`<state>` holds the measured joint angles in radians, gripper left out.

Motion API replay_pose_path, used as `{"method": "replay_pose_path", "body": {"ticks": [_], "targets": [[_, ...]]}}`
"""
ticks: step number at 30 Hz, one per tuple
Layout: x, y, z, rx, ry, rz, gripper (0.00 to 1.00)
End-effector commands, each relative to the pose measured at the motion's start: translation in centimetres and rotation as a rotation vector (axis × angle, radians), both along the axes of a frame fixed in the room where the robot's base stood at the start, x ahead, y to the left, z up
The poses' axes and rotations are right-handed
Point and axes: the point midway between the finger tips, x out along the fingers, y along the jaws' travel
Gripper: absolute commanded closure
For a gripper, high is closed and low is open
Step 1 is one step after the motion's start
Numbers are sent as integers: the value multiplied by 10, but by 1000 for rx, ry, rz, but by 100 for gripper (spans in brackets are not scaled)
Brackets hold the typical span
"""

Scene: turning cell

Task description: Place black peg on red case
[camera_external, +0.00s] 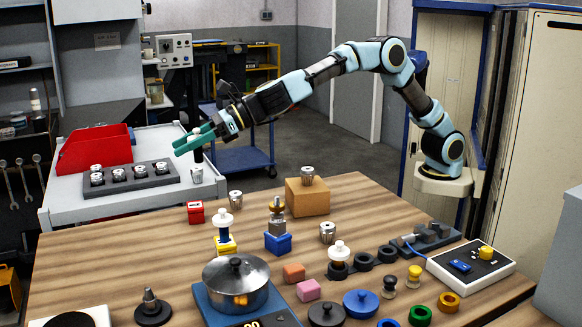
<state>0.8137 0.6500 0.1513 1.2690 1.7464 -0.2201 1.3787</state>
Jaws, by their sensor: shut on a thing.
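My gripper (186,143), with green fingers, is at the upper left, held in the air. It is shut on the black peg (198,155), whose pale knob shows above the fingers and whose dark body hangs below. The peg looks upright, partly hidden by the fingers. The small red case (195,217) stands on the wooden table near its back left edge, below the gripper in the picture and apart from it. A dark mark shows on its top.
A yellow case (226,250) bears a blue peg; a blue case (278,244) bears a grey peg. Behind is a grey cart (80,202) with a red bin (95,151). A pot (235,285) is in front.

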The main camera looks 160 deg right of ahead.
Motion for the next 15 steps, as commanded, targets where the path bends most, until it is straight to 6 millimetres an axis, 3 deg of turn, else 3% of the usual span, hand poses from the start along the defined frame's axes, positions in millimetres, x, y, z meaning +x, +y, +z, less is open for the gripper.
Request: {"method": "replay_pose_path", "body": {"ticks": [3, 9, 13, 15], "targets": [[-20, -26, -1, -1, -2, -121, 100], [-52, -58, 0, 0, -1, -297, 100], [-69, -71, -1, -1, 0, -378, 100], [-66, -68, -14, -2, 4, -369, 100]]}}
